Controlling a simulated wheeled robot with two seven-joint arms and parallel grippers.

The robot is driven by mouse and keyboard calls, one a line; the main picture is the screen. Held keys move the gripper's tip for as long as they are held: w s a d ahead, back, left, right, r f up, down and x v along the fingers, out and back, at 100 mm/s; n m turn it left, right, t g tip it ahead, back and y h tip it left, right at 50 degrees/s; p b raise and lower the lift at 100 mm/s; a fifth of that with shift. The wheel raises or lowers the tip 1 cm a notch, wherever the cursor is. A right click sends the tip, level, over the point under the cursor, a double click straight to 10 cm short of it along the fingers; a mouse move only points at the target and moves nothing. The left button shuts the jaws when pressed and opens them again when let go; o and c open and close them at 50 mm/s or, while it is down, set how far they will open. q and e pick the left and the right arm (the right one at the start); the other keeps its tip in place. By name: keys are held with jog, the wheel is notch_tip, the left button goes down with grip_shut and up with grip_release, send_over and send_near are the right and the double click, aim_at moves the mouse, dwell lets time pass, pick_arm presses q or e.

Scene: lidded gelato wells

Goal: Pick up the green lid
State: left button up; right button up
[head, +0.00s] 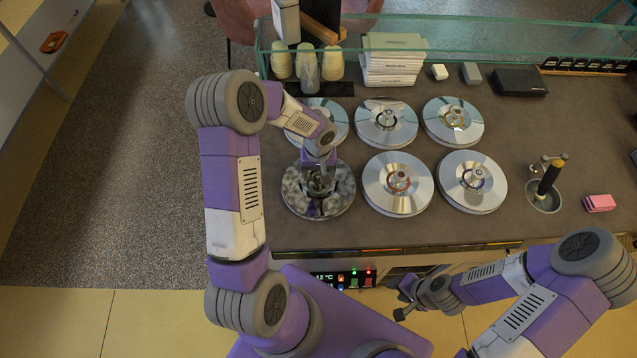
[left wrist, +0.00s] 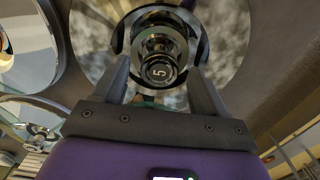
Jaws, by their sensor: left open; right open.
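The front-left round metal lid (head: 292,197) lies on its well in the head view. My left gripper (head: 320,186) is over its middle and hides most of its knob. In the left wrist view the lid (left wrist: 235,25) is mirror-like, and its dark round knob (left wrist: 160,68) carries a "5". The open fingers of my left gripper (left wrist: 161,45) stand on both sides of this knob; I cannot tell whether they touch it. A faint green tint shows below the knob. My right gripper (head: 404,301) is open and empty in front of the counter, low in the head view.
Several other shiny lids lie close by, including the front-middle one (head: 375,195) with a reddish ring. Paper cups (head: 281,66), a stack of white boxes (head: 393,70) and a glass guard (head: 480,38) stand behind. A scoop well (head: 543,203) and pink block (head: 599,203) are right.

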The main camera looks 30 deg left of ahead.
pick_arm(q)
jog(key=shift+w, duration=0.1)
grip_shut()
dwell(0.3)
jog(key=shift+r, duration=0.1)
